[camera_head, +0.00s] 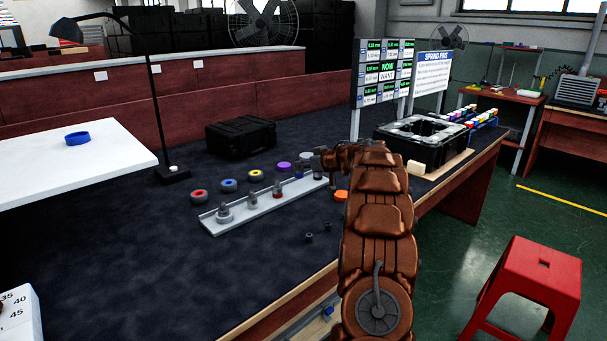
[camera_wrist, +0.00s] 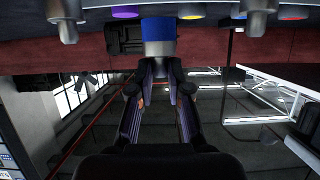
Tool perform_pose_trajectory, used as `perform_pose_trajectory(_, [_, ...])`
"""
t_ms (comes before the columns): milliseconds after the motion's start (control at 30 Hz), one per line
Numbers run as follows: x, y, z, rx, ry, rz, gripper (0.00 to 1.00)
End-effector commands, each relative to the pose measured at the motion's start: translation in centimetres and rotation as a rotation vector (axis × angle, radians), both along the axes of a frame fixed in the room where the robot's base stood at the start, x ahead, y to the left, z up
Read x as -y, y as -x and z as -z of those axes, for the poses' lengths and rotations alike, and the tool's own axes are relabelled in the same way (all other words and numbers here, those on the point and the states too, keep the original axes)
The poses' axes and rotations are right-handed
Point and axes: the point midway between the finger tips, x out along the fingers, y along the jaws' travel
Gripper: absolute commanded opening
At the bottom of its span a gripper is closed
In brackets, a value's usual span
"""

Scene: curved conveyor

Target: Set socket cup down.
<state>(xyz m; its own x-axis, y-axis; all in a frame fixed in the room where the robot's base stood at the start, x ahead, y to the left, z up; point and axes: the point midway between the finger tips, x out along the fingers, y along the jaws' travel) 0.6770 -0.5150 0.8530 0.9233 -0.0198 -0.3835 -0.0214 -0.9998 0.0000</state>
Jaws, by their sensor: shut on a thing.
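My gripper (camera_wrist: 158,85) is shut on a socket cup, a grey metal cylinder (camera_wrist: 158,49) with a blue band (camera_wrist: 158,29). The wrist picture is upside down, so the blue part is the lower end. In the head view my gripper (camera_head: 319,160) is at the far right end of a pale grey rail (camera_head: 262,207). Several grey socket pieces (camera_head: 225,213) stand along this rail. The held cup is small and partly hidden there, and I cannot tell whether it touches anything.
Red (camera_head: 199,196), blue (camera_head: 229,185), yellow (camera_head: 256,175) and purple (camera_head: 283,166) rings lie behind the rail. An orange piece (camera_head: 341,196) lies beside my arm. A black case (camera_head: 241,136) and lamp (camera_head: 173,174) stand behind.

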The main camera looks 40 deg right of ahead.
Motion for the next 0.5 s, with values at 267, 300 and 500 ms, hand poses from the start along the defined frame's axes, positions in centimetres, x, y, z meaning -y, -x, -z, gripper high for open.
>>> perform_pose_trajectory(267, [0.2, -0.3, 2.0, 0.0, -0.004, -0.001, 0.0])
perform_pose_trajectory(300, [0.2, -0.3, 2.6, 0.0, -0.004, 0.0, 0.0])
perform_pose_trajectory(500, [0.2, -0.3, 3.7, -0.001, -0.003, -0.001, 0.0])
